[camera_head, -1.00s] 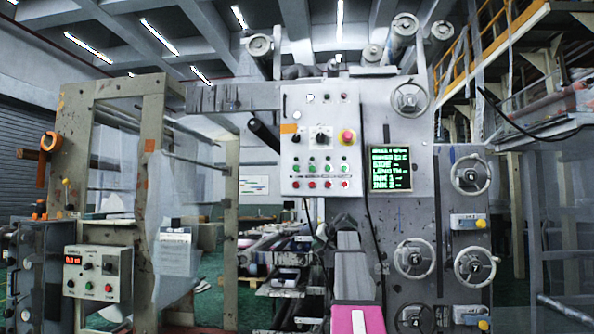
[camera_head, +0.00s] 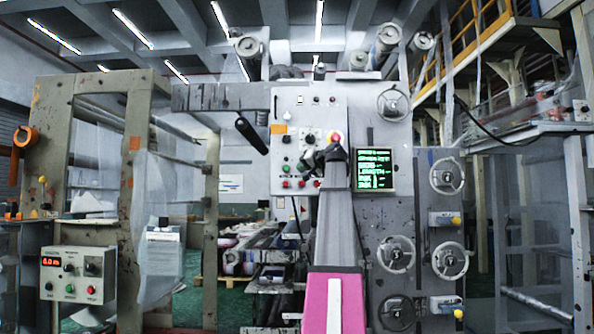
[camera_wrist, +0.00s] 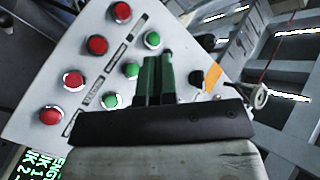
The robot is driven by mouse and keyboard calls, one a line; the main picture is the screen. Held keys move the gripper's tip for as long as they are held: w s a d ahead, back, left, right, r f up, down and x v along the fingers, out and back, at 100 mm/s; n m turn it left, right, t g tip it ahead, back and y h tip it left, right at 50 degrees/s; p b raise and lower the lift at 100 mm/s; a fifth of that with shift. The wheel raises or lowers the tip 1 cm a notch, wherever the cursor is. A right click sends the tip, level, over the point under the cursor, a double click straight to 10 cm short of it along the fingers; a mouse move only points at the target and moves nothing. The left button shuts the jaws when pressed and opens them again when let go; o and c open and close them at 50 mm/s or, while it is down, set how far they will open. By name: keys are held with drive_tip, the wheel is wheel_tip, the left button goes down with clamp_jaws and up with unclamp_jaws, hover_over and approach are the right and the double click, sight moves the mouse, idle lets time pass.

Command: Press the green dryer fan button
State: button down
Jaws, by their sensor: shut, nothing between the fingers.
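The light grey control panel (camera_head: 280,120) stands ahead, with rows of green and red buttons. In the wrist view it is tilted: red buttons (camera_wrist: 97,45) run diagonally, with green buttons (camera_wrist: 132,69) beside them. Three green buttons show there; labels are too small to read, so I cannot tell which is the dryer fan. My gripper (camera_head: 318,158) is shut and empty in front of the panel's lower right, hiding some buttons in the head view. In the wrist view its fingertips (camera_wrist: 157,60) lie beside the green row; contact cannot be told.
A lit green-text display (camera_head: 375,172) is right of the panel, with handwheels (camera_head: 396,254) below. A black lever (camera_head: 250,135) sticks out left of the panel. A smaller control box (camera_head: 77,275) stands at far left.

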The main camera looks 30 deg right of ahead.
drive_tip(key=shift+w+d, duration=0.1)
drive_tip(key=shift+w, duration=0.05)
drive_tip(key=w+d, duration=0.4)
drive_tip(key=w, duration=0.3)
drive_tip(key=shift+w+d, duration=0.15)
drive_tip(key=shift+d, duration=0.1)
idle(0.3)
drive_tip(key=shift+w+d, duration=0.1)
drive_tip(key=shift+w, duration=0.05)
idle(1.9)
drive_tip(key=shift+w+d, duration=0.1)
drive_tip(key=shift+w, duration=0.1)
drive_tip(key=shift+w+d, duration=0.25)
drive_tip(key=shift+w, duration=0.15)
idle(0.9)
drive_tip(key=shift+s, duration=0.15)
drive_tip(key=shift+s+a, duration=0.45)
drive_tip(key=shift+s, duration=0.2)
drive_tip(key=shift+s+a, duration=0.1)
drive_tip(key=shift+s+a, duration=0.65)
drive_tip(key=shift+s, duration=0.35)
drive_tip(key=shift+s+a, duration=0.6)
drive_tip(key=shift+s, duration=0.4)
